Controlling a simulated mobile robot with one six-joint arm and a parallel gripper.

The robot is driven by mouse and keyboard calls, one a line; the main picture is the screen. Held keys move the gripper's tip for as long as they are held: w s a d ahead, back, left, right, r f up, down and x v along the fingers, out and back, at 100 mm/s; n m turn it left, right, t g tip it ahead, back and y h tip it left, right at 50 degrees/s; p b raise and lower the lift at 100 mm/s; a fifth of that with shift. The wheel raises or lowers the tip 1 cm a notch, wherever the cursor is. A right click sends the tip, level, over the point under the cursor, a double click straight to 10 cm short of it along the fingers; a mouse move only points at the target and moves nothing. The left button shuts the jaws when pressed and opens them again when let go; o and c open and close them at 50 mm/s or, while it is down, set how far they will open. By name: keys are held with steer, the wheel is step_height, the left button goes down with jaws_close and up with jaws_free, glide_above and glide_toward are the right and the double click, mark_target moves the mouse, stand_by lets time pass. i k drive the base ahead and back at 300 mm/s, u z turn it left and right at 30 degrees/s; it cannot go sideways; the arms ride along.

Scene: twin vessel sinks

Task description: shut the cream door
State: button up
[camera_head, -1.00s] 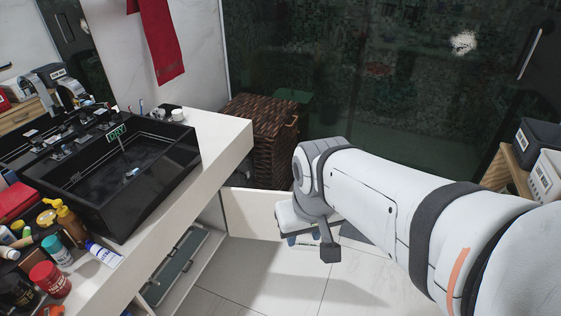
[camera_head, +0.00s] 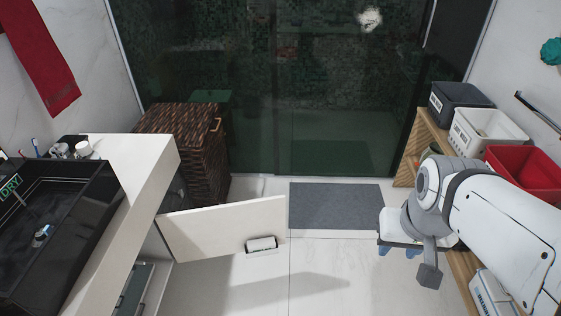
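The cream door (camera_head: 222,228) of the sink cabinet stands open. It juts out to the right from the cabinet under the white counter (camera_head: 125,190), its left edge at the cabinet and its right end free. A dark bar handle (camera_head: 261,244) with a pale front sits low near its free end. My gripper (camera_head: 398,252) is to the right of the door, well apart from it, pointing down over the floor. Its two blue fingertips show spread apart with nothing between them. My arm link hides part of the hand.
A grey mat (camera_head: 336,206) lies on the floor before the glass shower wall (camera_head: 320,110). A wicker basket (camera_head: 190,145) stands behind the door. A wooden shelf (camera_head: 432,135) with a red bin (camera_head: 525,172) runs along the right. Floor between door and gripper is clear.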

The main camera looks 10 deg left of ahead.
mark_target(222, 229)
steer(key=z, duration=0.15)
steer(key=i, duration=3.25)
steer(key=u, duration=2.35)
steer(key=i, duration=1.5)
steer(key=u, duration=0.95)
